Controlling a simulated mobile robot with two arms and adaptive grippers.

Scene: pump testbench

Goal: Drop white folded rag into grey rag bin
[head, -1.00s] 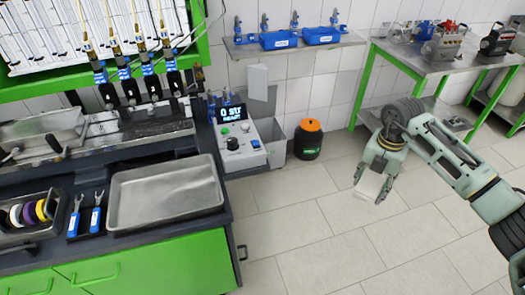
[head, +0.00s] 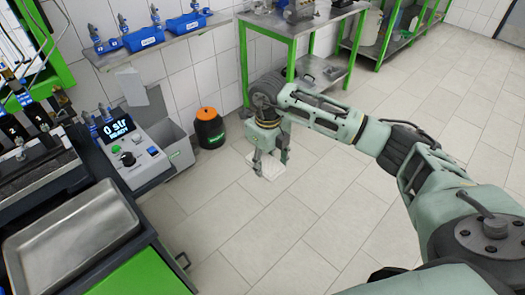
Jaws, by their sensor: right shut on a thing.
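The white folded rag (head: 266,166) is between the fingers of my right gripper (head: 271,161), which is shut on it. The gripper points down and holds the rag out over the tiled floor; its height above the floor is hard to tell. The grey rag bin (head: 177,145) appears to be the grey box against the wall, left of the gripper and well apart from it. The control box partly hides this bin, and its inside barely shows. My left gripper is not in view.
A black container with an orange lid (head: 209,128) stands between the grey bin and my right gripper. The control box (head: 132,150) and a metal tray (head: 70,240) are on the bench at left. A green-framed table (head: 290,25) stands behind the gripper. The foreground floor is clear.

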